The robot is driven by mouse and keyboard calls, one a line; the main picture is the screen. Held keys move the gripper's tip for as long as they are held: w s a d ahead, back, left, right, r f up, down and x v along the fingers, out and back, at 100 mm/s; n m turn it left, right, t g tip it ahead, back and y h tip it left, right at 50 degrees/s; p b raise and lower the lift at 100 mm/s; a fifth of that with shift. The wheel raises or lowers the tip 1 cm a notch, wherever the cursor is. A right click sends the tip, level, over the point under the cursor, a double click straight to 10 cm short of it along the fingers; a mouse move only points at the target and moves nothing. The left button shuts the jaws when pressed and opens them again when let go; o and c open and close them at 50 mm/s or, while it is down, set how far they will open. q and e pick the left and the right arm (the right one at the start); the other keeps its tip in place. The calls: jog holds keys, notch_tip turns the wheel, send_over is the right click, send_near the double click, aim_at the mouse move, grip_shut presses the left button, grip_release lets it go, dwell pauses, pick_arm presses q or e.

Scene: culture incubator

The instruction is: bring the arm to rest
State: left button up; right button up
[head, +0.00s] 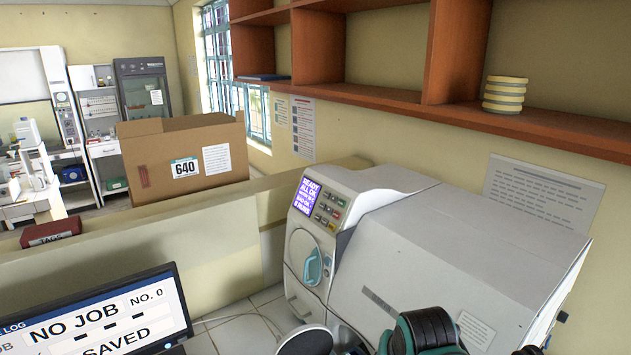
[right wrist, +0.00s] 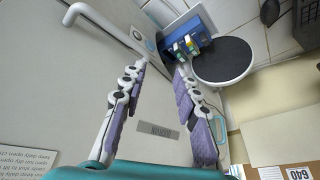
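My right gripper (right wrist: 160,72) shows in the right wrist view with its two purple-padded fingers apart and nothing between them. Behind the fingers is the pale body of the incubator, and I cannot tell how close they are to it. In the head view, my teal and black right arm is at the bottom edge, in front of the incubator; its fingers are not clear there. The white incubator (head: 440,265) stands against the right wall, with a lit purple screen (head: 306,196) and a front door with a teal handle (head: 313,267). My left gripper is in neither view.
A round black plate (right wrist: 222,60) stands beside a blue rack (right wrist: 188,43) with coloured caps. A monitor (head: 95,318) reads NO JOB and SAVED. A partition ledge (head: 130,220) runs behind, with a cardboard box (head: 185,160) beyond. Wooden shelves (head: 400,105) hang above the incubator.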

jog(key=s+d+f+n+t, duration=0.2)
jog(key=s+d+f+n, duration=0.1)
jog(key=s+f, duration=0.5)
notch_tip(320, 180, down, 11)
jog(key=b, duration=1.2)
jog(key=shift+s+n, duration=0.25)
jog(key=shift+n, duration=0.05)
